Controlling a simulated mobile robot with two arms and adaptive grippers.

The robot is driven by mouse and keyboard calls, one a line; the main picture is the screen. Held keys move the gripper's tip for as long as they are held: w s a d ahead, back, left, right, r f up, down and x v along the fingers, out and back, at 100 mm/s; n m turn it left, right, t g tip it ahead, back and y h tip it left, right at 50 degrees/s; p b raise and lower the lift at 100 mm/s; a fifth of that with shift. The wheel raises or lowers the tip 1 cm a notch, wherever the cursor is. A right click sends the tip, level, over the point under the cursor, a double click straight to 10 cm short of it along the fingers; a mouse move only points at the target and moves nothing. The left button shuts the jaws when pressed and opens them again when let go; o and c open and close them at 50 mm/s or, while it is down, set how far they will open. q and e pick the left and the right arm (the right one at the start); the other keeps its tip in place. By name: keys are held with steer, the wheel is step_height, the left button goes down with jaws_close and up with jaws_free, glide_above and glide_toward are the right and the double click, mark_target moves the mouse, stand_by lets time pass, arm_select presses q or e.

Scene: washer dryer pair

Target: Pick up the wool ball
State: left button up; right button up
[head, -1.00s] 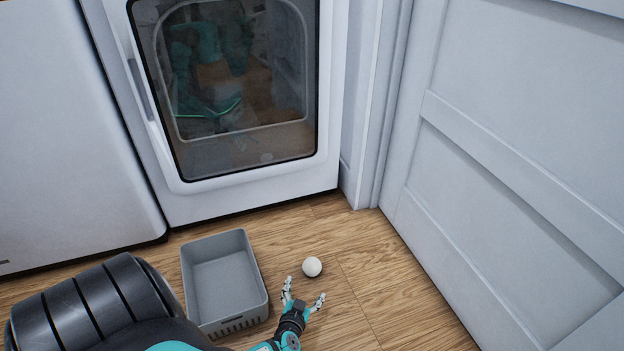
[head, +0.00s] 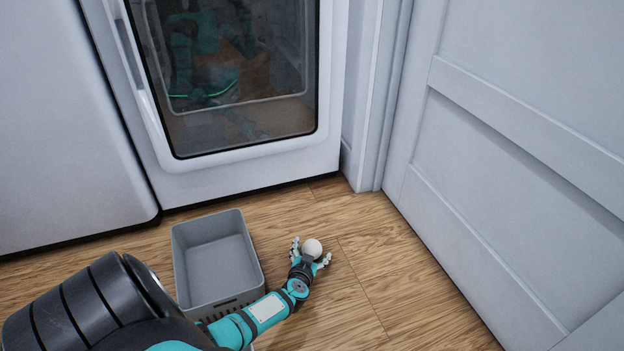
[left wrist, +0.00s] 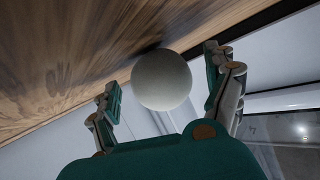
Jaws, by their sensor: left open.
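The wool ball (head: 312,248) is a small off-white sphere on the wooden floor, right of the grey bin. My left gripper (head: 309,255) reaches to it from the lower left, with one finger on each side of the ball. In the left wrist view the ball (left wrist: 161,80) sits between the two open fingers of the left gripper (left wrist: 165,90), with a visible gap on both sides. My right gripper is not in view.
An empty grey bin (head: 250,243) stands just left of the ball. A white front-loading machine (head: 250,178) stands behind, with another white appliance (head: 70,130) at left. A white panelled door (head: 500,190) bounds the right. Floor (head: 390,270) is clear right of the ball.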

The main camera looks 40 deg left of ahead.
arm_select(q)
steer(key=shift+w+a, duration=0.15)
steer(key=shift+w, duration=0.1)
steer(key=c, duration=1.1)
